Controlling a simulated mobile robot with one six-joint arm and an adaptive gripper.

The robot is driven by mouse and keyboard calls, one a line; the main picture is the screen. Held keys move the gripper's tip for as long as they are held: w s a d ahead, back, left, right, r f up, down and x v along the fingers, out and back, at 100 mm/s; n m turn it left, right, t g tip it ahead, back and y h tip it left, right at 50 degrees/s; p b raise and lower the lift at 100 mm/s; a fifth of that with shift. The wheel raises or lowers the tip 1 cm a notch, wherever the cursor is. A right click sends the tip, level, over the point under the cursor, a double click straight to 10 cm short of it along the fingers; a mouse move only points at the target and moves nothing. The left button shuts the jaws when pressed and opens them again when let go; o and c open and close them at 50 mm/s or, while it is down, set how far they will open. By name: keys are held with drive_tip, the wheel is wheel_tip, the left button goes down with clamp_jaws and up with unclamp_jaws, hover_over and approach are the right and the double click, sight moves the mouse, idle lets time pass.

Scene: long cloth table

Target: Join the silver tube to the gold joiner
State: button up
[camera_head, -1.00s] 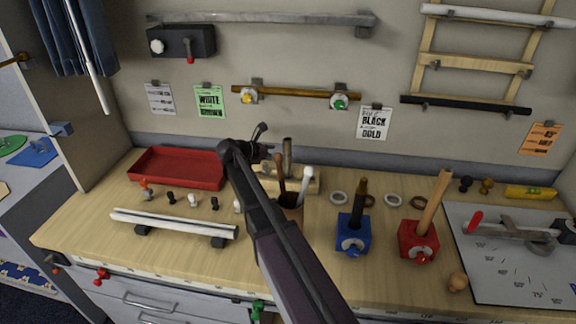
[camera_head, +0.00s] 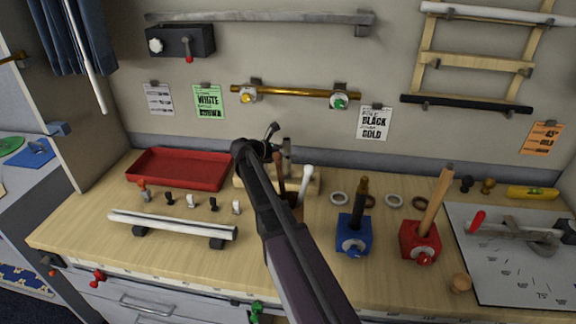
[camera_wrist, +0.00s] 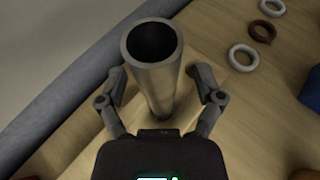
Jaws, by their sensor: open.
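A silver-grey tube (camera_wrist: 155,72) stands upright with its open end toward the wrist camera. In the head view the tube (camera_head: 287,150) stands at a wooden block (camera_head: 311,182), partly hidden by my arm. My gripper (camera_wrist: 154,80) is open, with one finger on each side of the tube. I cannot tell whether either finger touches it. In the head view my gripper (camera_head: 272,142) is beside the tube. A gold-coloured piece (camera_head: 363,185), perhaps the joiner, tops a black rod (camera_head: 358,209) upright in a blue vise (camera_head: 353,237).
A red tray (camera_head: 180,184) lies left of the block. A white tube (camera_head: 172,223) rests on two supports at front left. A red vise (camera_head: 419,240) holds a wooden rod. Several rings (camera_head: 339,198) lie right of the block. A marked board (camera_head: 520,270) is at right.

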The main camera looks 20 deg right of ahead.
idle(0.5)
clamp_jaws()
drive_tip(key=shift+r, duration=0.15)
wheel_tip(320, 180, up, 10)
drive_tip(key=p, duration=1)
drive_tip(key=shift+s, duration=0.1)
idle(0.9)
